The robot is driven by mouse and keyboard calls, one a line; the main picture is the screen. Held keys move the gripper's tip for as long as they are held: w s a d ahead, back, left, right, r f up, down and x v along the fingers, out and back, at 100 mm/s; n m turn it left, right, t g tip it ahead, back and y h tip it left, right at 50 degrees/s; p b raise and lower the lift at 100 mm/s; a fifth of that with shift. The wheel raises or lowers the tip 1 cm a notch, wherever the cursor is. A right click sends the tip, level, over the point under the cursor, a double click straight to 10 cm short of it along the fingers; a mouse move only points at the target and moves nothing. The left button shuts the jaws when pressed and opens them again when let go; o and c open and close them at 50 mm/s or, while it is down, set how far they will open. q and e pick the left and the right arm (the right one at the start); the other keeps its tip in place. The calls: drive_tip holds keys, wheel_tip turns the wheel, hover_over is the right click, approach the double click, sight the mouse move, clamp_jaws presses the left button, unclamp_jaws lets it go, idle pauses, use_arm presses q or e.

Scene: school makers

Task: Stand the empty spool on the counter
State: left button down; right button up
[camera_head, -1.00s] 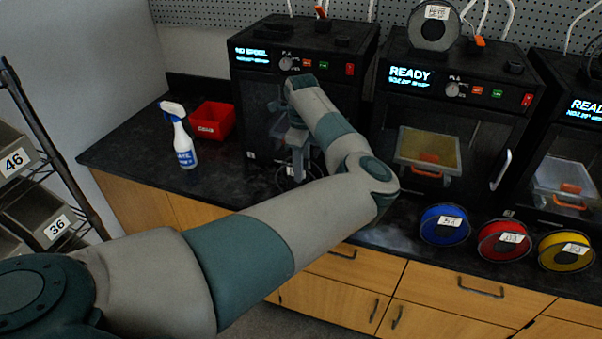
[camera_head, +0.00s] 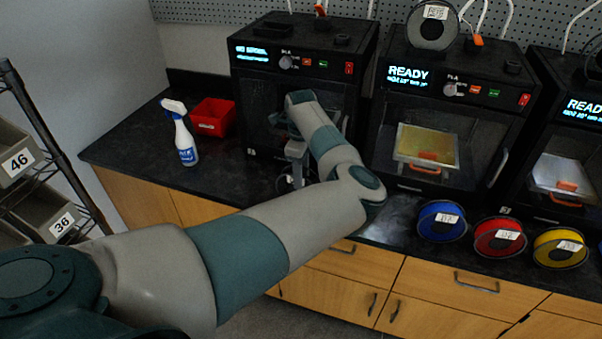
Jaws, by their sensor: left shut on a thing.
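My left gripper (camera_head: 297,178) points down over the counter (camera_head: 222,178) in front of the left printer. It is shut on the empty spool (camera_head: 284,183), a dark thing low at the fingertips. My own gripper and forearm hide most of the spool. I cannot tell whether it touches the counter or how it is tilted. My right gripper is out of view.
A white spray bottle (camera_head: 181,135) and a red bin (camera_head: 213,118) stand left of my gripper. Full blue (camera_head: 442,221), red (camera_head: 499,237) and yellow (camera_head: 560,248) spools line the counter's front at right. Clear counter lies between bottle and gripper.

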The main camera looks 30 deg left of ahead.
use_arm(q)
drive_tip(key=shift+f, duration=0.15)
drive_tip(key=c, duration=1.2)
unclamp_jaws()
wheel_tip(320, 180, up, 11)
drive_tip(key=b, duration=0.3)
drive_tip(key=shift+b, duration=0.3)
drive_tip(key=shift+r, duration=0.7)
